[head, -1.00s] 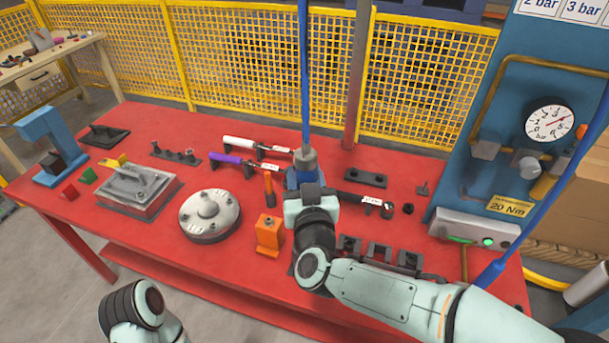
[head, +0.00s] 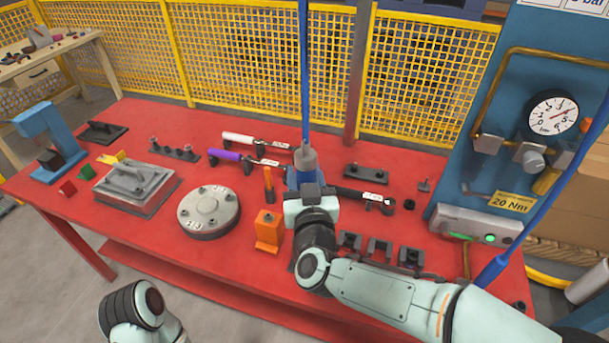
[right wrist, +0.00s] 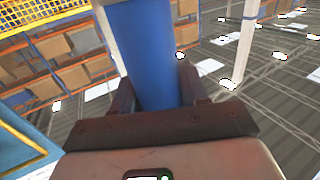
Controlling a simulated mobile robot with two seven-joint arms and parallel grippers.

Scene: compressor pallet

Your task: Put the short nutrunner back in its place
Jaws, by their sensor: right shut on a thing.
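A blue tool with a grey top (head: 306,158), which looks like the short nutrunner, stands upright under a blue hose above the middle of the table. My right gripper (head: 303,186) is shut on it; the hand hides its lower end. In the right wrist view the tool's blue cylinder (right wrist: 150,55) sits between the fingers. Three dark cradles (head: 379,249) stand in a row right of the hand, apparently empty. I cannot tell which spot is the nutrunner's own place. My left gripper is out of view; only a left arm link shows at the bottom left.
On the red table (head: 150,240) lie white, purple and black-handled wrenches (head: 365,199). An orange block (head: 268,230) and a round metal cover (head: 208,212) are left of the hand. A blue gauge panel (head: 500,120) stands at right. The front left of the table is clear.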

